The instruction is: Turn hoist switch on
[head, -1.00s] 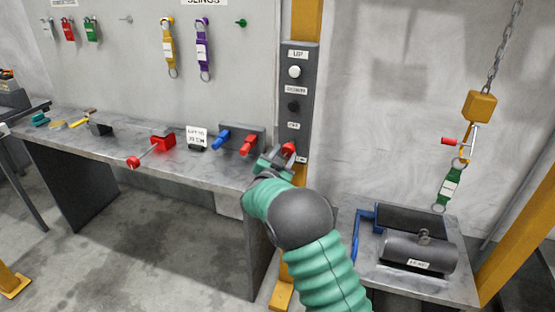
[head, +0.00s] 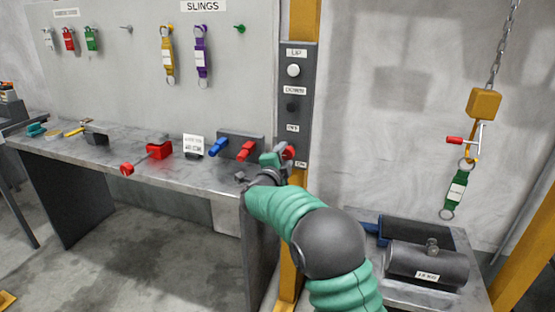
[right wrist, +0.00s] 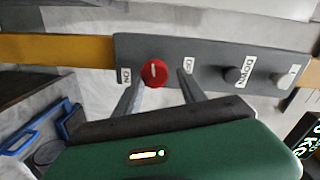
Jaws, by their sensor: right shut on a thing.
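The hoist switch is a red round knob (head: 289,152) low on the grey control panel (head: 294,70), between a label above it and an ON label below it. It also shows in the right wrist view (right wrist: 154,72), between the ON and OFF labels, with a white mark lying across the panel's length. My right gripper (head: 284,158) is at the knob and partly covers it. In the right wrist view its two fingers (right wrist: 160,90) are on either side of the knob, shut on it. My left gripper is not in view.
White and black buttons sit above the knob on the panel. A workbench (head: 120,168) with tools and red and blue handles stands left. A chain hoist hook with a green sling (head: 456,192) hangs right, above a table with a dark cylindrical weight (head: 428,262).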

